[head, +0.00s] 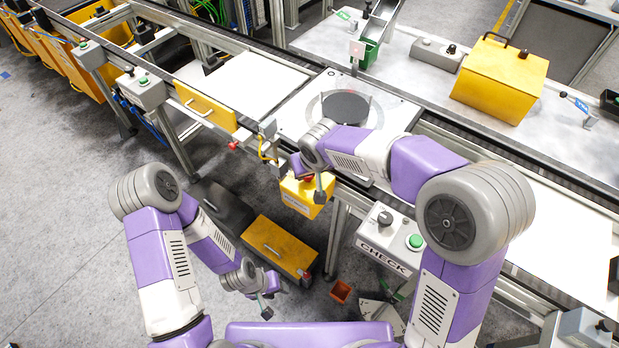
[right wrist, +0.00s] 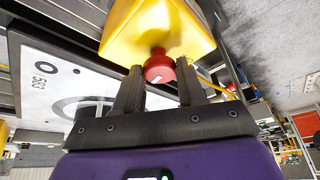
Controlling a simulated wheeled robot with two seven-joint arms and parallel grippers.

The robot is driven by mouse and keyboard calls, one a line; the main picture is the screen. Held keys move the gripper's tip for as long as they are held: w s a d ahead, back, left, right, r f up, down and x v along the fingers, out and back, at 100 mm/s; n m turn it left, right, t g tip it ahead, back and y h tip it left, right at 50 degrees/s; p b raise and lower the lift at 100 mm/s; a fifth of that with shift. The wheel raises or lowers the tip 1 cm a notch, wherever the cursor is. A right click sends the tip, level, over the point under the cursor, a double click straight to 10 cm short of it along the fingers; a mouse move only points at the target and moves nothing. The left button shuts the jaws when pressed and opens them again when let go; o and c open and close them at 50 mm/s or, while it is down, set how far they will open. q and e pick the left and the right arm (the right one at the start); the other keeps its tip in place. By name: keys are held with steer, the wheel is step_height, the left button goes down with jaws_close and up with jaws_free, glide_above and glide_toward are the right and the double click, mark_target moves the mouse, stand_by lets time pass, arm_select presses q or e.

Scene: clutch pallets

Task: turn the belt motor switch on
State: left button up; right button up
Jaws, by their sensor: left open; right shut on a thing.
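A small yellow switch box (head: 299,202) hangs at the front edge of the line, below the round dark turntable. It also shows at the top of the right wrist view (right wrist: 160,28). Its red knob (right wrist: 159,68) carries a small white mark and sits between the fingers of my right gripper (right wrist: 159,88), which is shut on it. In the head view my right gripper (head: 312,183) is at the box and partly hides the knob. My left gripper (head: 268,294) is open and empty, low over the floor. The writing on the box is too small to read.
The CHECK panel (head: 387,238), with a black knob and a green button, is right of the box. The turntable (head: 345,107) lies behind it. A yellow-topped case (head: 280,246) and a small orange bin (head: 341,291) are on the floor below.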

steer(key=shift+a+r+m+h+b, duration=0.1)
steer(key=shift+m+h+b, duration=0.2)
steer(key=shift+m+b, duration=0.55)
steer(key=o, duration=1)
steer(key=shift+o, duration=0.2)
steer(key=p+v, duration=0.1)
steer(key=v, duration=0.6)
steer(key=shift+r+p, duration=0.2)
steer(key=shift+p, duration=0.2)
steer(key=shift+s, duration=0.2)
